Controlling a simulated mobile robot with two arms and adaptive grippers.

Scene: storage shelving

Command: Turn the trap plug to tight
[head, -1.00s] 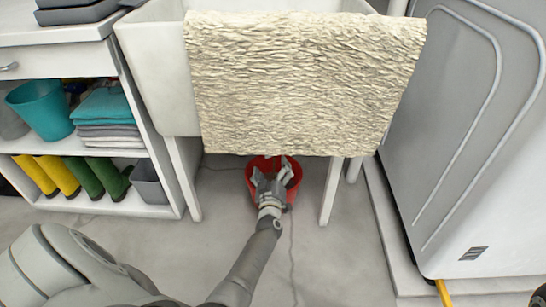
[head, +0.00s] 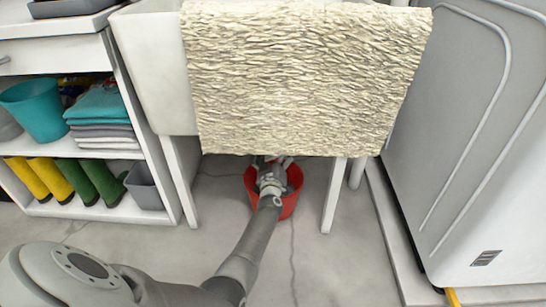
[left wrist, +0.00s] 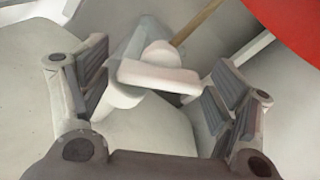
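In the left wrist view a pale trap plug (left wrist: 158,77) with a flat cross-bar shows between the two fingers of my left gripper (left wrist: 160,85). The fingers stand wide apart, one on each side, with visible gaps to the bar. I cannot tell how far the plug is beyond the fingertips. In the head view my left gripper (head: 271,164) reaches under the sink (head: 150,75), above the red bucket (head: 289,205), its tips partly hidden by the hanging cloth. The plug is hidden there. My right gripper is not in view.
The textured cream cloth (head: 310,80) hangs over the sink front. Sink legs (head: 333,195) stand on both sides of the bucket. A shelf unit (head: 100,212) with boots is at left, a grey-white appliance (head: 480,150) at right. Red shows at the wrist view's upper right.

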